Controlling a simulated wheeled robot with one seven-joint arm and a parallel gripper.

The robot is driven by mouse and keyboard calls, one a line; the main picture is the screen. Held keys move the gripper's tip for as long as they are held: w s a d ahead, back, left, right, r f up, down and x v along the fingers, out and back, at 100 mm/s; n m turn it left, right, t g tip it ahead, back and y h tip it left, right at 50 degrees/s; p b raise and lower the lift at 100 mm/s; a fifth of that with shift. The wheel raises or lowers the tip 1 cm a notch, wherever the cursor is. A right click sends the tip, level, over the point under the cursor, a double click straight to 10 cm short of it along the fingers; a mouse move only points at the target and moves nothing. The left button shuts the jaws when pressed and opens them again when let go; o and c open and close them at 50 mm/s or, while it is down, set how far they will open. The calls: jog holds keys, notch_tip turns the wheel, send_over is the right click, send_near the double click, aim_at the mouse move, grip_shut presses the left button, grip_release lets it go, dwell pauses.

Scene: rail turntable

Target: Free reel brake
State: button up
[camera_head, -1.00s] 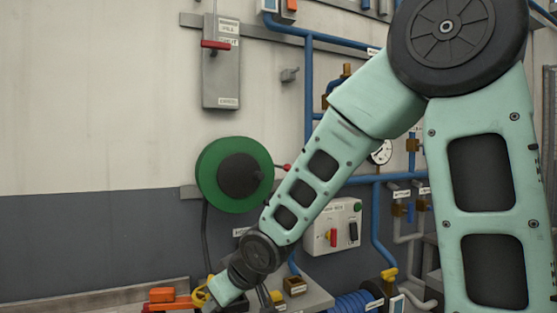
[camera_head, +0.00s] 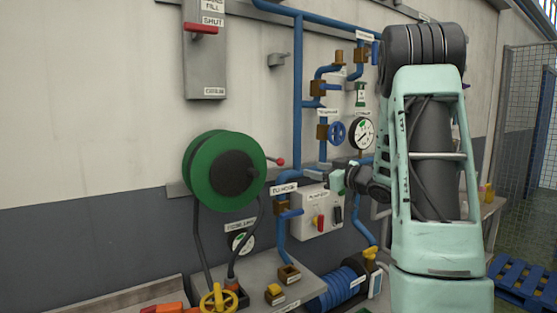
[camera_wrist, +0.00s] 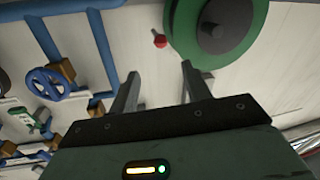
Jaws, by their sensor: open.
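The green reel (camera_head: 209,170) with a dark hub (camera_head: 234,178) is mounted on the wall, left of centre in the head view. A small lever with a red knob (camera_head: 281,161) sticks out at its right side. In the wrist view the reel (camera_wrist: 235,25) is at the upper right and the red knob (camera_wrist: 159,41) is just left of it. My gripper (camera_wrist: 157,82) is open and empty, its two fingers pointing toward the knob but apart from it. In the head view my wrist (camera_head: 350,180) is right of the reel, and the fingers are hard to make out.
Blue pipes (camera_head: 298,90) run between reel and gauge (camera_head: 361,134). A blue handwheel (camera_head: 337,132) and a grey switch box (camera_head: 318,212) are near my wrist. A bench with a yellow handwheel (camera_head: 218,298) and blue coil (camera_head: 334,289) lies below.

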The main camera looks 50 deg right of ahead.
aim_at(284, 163)
jog(key=w+p, duration=0.2)
jog(key=w, duration=0.3)
jog(key=w+p, duration=0.2)
jog(key=w, duration=0.3)
jog(key=w+p, duration=0.2)
jog(key=w, duration=0.3)
jog(key=shift+w+d, duration=0.25)
jog(key=shift+w, duration=0.15)
grip_shut()
